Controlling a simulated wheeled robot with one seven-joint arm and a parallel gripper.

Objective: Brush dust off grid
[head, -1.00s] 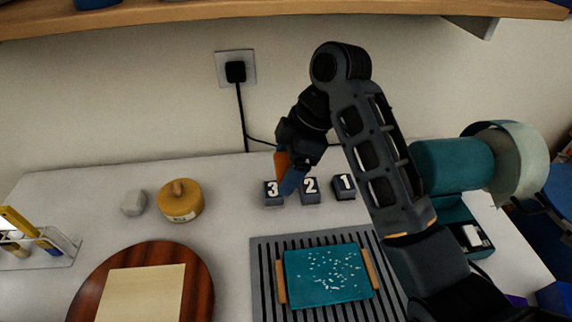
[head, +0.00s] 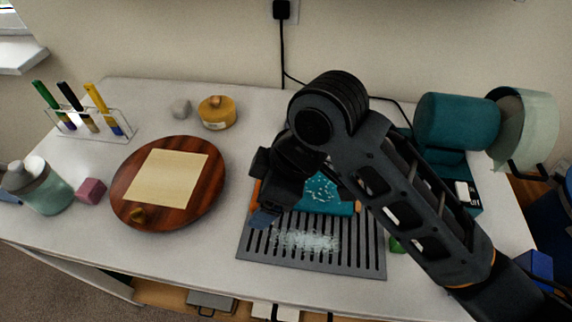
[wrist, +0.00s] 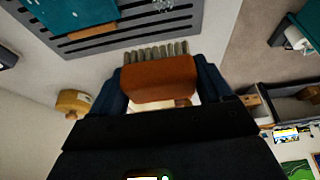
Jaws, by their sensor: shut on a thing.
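My gripper (head: 265,215) is over the left side of the dark slotted grid (head: 376,258) in the head view. In the wrist view my gripper (wrist: 162,85) has its blue fingers shut on both sides of a brown brush block (wrist: 158,80) with grey bristles (wrist: 155,53). A teal tray (head: 338,206) with wooden end handles lies on the back of the grid, partly hidden by my arm. White specks of dust (head: 320,186) are on the tray. More white dust (head: 305,240) lies on the grid in front of it. I cannot tell whether the bristles touch anything.
A round wooden board (head: 215,200) with a cream sheet (head: 168,178) is left of the grid. A teal cylinder machine (head: 455,122) is at right.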

